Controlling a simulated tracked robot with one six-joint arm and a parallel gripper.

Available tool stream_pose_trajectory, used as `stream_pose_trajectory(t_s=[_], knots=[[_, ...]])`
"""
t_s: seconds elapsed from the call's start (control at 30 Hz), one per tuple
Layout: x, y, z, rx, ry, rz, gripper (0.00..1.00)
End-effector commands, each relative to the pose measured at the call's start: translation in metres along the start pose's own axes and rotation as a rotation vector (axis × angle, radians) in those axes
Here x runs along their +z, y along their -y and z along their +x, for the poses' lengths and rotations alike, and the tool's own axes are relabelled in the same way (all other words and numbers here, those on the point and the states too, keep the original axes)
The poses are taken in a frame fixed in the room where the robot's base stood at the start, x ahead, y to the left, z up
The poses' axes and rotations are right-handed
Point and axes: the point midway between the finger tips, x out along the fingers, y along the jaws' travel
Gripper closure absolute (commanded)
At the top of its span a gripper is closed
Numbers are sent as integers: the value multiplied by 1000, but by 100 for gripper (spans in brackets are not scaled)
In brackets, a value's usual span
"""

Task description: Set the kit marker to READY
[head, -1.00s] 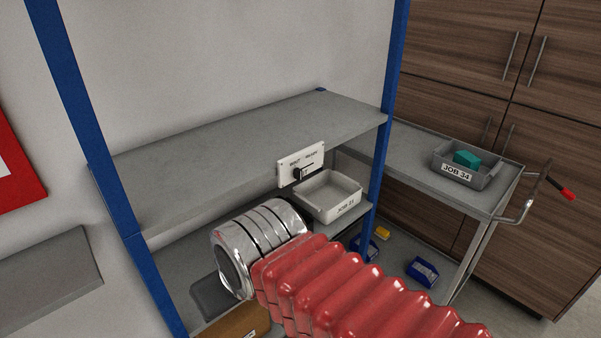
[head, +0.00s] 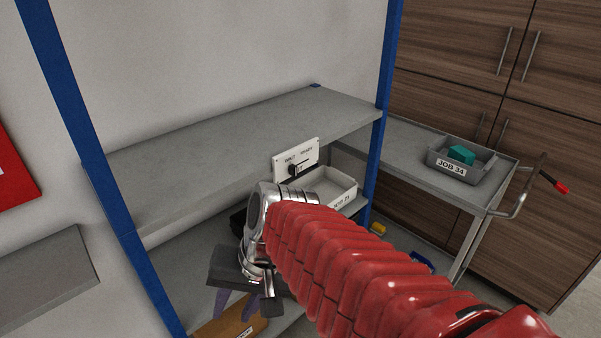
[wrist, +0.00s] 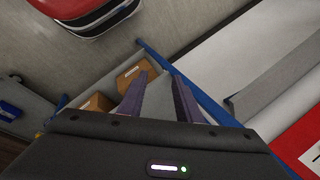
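The kit marker is a white plate (head: 310,152) on the front edge of the upper shelf, with two small labels on top that are too blurred to read surely. Its black knob (head: 293,170) sits toward the left of the plate. My gripper (head: 236,308) hangs below and to the left of the plate, in front of the lower shelf, fingers pointing down. It is apart from the marker. In the wrist view my gripper (wrist: 162,76) has its two fingers spread with nothing between them. The marker is not seen in the wrist view.
A white tray (head: 344,200) marked JOB 21 stands below the marker, partly hidden by my arm. A grey bin (head: 478,172) marked JOB 34 with a teal block is on the cart (head: 405,160). Blue posts (head: 377,150) flank the shelf (head: 240,140). Cardboard boxes (wrist: 130,76) lie low.

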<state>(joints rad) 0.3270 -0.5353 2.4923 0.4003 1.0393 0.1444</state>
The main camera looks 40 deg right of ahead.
Motion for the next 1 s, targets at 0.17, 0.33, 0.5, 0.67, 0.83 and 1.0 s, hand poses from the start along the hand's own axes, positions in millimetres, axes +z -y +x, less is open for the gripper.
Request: stream_pose_trajectory(t_s=[0.17, 0.33, 0.5, 0.67, 0.83, 1.0], knots=[[-11, -4, 8, -108, 92, 302, 69], [-28, -4, 8, -233, 167, 575, 69], [-54, -8, 1, -383, 223, 840, 69], [-85, -17, -12, -544, 264, 1076, 69], [-122, -37, -32, -739, 295, 1310, 69], [-160, -72, -59, -960, 312, 1520, 69]])
